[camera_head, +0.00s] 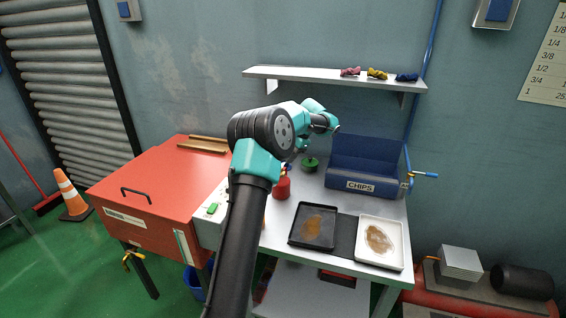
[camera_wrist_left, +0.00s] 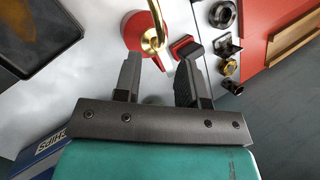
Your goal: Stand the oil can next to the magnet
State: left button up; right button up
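The red oil can (camera_head: 282,188) stands on the steel cart top, just right of my arm in the head view. In the left wrist view its red body (camera_wrist_left: 139,30) and thin brass spout (camera_wrist_left: 155,12) show ahead of the fingertips. My right gripper is not in view.
A green knobbed object (camera_head: 310,164) stands behind the can. The blue CHIPS box (camera_head: 365,168) is at the back right. A black tray (camera_head: 294,238) and a white tray (camera_head: 375,262) lie in front.

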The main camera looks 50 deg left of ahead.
pick_arm(q)
jog(key=v, duration=0.7)
jog(key=shift+w+r, duration=0.15)
jog(key=shift+r, duration=0.2)
jog(key=shift+d, duration=0.1)
